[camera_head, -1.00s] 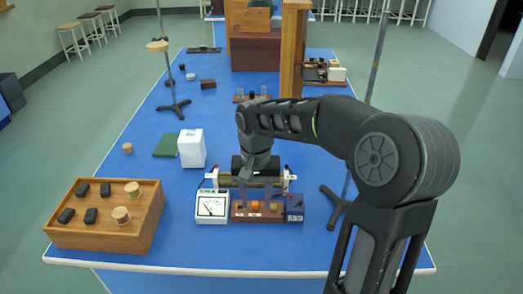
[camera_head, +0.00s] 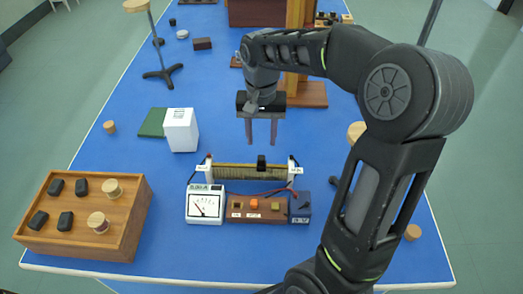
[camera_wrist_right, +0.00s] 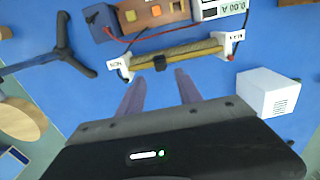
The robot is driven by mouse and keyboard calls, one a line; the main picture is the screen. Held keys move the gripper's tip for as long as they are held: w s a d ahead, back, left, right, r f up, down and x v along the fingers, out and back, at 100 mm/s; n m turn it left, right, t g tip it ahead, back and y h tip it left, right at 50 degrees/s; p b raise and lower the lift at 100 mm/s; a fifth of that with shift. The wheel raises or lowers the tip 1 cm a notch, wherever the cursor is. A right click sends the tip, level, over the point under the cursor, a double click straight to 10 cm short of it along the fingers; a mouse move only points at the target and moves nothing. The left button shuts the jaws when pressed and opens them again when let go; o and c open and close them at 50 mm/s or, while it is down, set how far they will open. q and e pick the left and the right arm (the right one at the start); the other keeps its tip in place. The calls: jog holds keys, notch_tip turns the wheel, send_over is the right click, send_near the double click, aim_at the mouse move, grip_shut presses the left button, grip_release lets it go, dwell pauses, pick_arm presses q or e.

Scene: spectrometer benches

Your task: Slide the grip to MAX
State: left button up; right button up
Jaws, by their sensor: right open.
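The sliding rheostat (camera_head: 235,173) lies across the blue bench, behind the meter and the brown panel. Its black grip (camera_head: 262,163) stands on the rail right of the middle. In the right wrist view the grip (camera_wrist_right: 160,63) is closer to the end marked MIN (camera_wrist_right: 115,63) than to the end marked MAX (camera_wrist_right: 227,42). My right gripper (camera_head: 262,143) is open and empty, fingers down, apart from the grip and on its far side. In the wrist view its fingertips (camera_wrist_right: 159,76) lie either side of the grip's line. My left gripper is not in view.
An ammeter (camera_head: 205,205), a brown panel (camera_head: 243,215) and a dark blue box (camera_head: 299,207) stand in front of the rheostat, with red wire between. A white box (camera_head: 181,131) and wooden tray (camera_head: 122,228) are to the left. A stand tripod (camera_wrist_right: 62,45) is close by.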

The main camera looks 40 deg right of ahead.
aim_at(261, 158)
jog(key=shift+f+p, duration=0.5)
jog(key=shift+f, duration=3.45)
jog(key=shift+c, duration=0.3)
grip_shut()
